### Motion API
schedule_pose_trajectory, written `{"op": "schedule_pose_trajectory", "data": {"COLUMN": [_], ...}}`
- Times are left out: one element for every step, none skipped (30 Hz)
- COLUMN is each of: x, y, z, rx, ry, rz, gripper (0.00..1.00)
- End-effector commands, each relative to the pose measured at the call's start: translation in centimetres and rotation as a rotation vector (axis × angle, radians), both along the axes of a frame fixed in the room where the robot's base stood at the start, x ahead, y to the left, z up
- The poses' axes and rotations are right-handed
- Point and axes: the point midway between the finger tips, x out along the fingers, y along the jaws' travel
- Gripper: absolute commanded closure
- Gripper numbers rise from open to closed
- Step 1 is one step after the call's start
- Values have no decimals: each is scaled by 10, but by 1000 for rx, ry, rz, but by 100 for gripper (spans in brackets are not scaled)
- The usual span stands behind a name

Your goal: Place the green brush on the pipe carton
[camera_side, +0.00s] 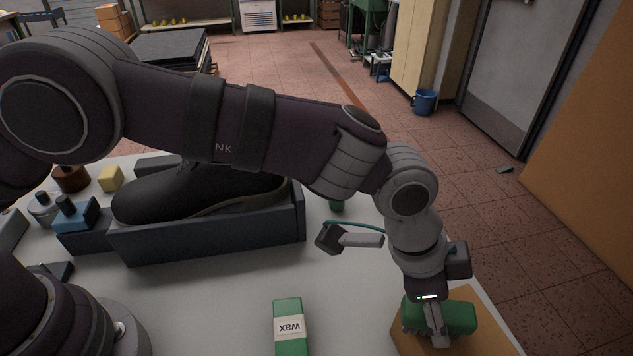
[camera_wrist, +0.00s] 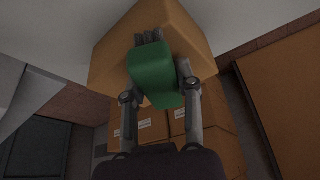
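The green brush (camera_side: 461,318) is at the lower right of the side view, over the brown pipe carton (camera_side: 478,345). My gripper (camera_side: 437,328) points down at the brush, with a finger across its near side. In the wrist view the green brush (camera_wrist: 155,75) lies between the two fingers of my gripper (camera_wrist: 158,88), which appear closed on its sides. The pipe carton (camera_wrist: 107,55) shows behind the brush in that view. The bristles overlap the carton top. I cannot tell whether the brush touches the carton or hangs just above it.
A green wax box (camera_side: 289,328) stands left of the carton. A black shoe (camera_side: 190,190) lies in a dark tray (camera_side: 215,236) behind it. White tabletop (camera_side: 225,290) is clear between tray and wax box.

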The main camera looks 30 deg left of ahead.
Motion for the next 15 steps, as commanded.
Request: {"op": "schedule_pose_trajectory", "data": {"x": [0,0,0,0,0,0,0,0,0,0,0,0,0,0,0], "y": [0,0,0,0,0,0,0,0,0,0,0,0,0,0,0], "z": [0,0,0,0,0,0,0,0,0,0,0,0,1,2,5], "rx": [0,0,0,0,0,0,0,0,0,0,0,0,0,-1,-1], "ry": [0,0,0,0,0,0,0,0,0,0,0,0,0,0,-1], "rz": [0,0,0,0,0,0,0,0,0,0,0,0,0,0,0], "gripper": [60,56,51,47,43,43,43,43,43,43,43,43,43,43,43]}}
